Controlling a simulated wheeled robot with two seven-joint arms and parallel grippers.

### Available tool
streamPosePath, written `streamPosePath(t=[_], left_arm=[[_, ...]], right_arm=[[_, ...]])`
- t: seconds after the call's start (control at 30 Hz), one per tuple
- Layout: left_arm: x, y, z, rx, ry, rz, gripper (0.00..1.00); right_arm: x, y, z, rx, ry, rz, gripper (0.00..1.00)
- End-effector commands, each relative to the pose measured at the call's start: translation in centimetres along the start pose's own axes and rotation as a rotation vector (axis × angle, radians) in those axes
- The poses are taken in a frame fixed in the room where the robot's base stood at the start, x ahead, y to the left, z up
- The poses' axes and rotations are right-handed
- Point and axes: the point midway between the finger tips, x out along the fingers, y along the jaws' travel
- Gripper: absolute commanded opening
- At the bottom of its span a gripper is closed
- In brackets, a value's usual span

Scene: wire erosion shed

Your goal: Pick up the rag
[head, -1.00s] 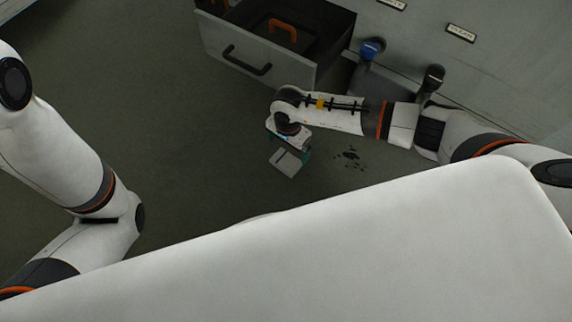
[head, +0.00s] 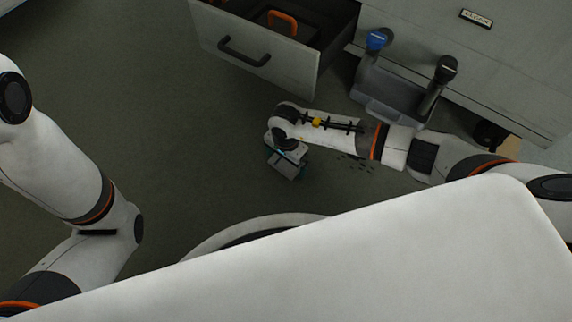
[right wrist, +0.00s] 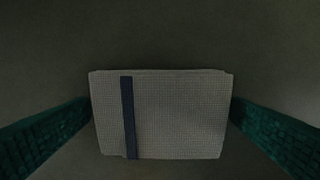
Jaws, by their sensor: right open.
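The rag (right wrist: 175,113) is a pale grey woven cloth, folded into a rough rectangle, with one dark blue stripe near its left side. It fills the middle of the right wrist view. The green fingers of my right gripper (head: 287,163) stand open, one on each side of the rag. Whether they touch its edges I cannot tell. In the head view the rag shows only as a small grey patch (head: 284,172) under the right gripper, partly hidden by it. My left arm comes in at the left, but its gripper is out of the picture.
An open drawer (head: 250,62) holding an orange-handled thing (head: 283,20) juts out at the top. A grey caddy (head: 392,92) with a blue-topped and a black-topped handle stands beside the cabinet, behind my right forearm. Dark spots mark the floor. The floor at left is clear.

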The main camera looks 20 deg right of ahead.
Motion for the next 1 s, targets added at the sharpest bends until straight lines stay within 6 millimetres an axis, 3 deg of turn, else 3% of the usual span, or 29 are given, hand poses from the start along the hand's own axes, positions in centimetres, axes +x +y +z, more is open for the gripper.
streamPosePath(t=[0.13,0.3,0.4,0.73,1.0], left_arm=[[0.1,0.0,-0.1,0.0,0.0,0.0,0.36],[0.1,0.0,-0.1,0.0,0.001,0.0,0.36],[0.1,0.0,-0.1,0.0,0.001,0.0,0.36],[0.6,0.1,-0.3,0.001,0.001,0.0,0.36],[3.5,0.8,-1.3,0.001,0.002,0.0,0.36]], right_arm=[[-0.1,0.0,0.0,0.0,0.0,0.0,0.98],[-0.1,0.0,0.0,0.0,0.0,0.0,0.71],[-0.2,0.0,0.0,0.0,0.0,0.0,0.59],[-0.8,0.0,0.0,0.0,0.0,0.001,0.59],[-4.8,0.1,0.1,-0.001,-0.002,0.001,0.59]])
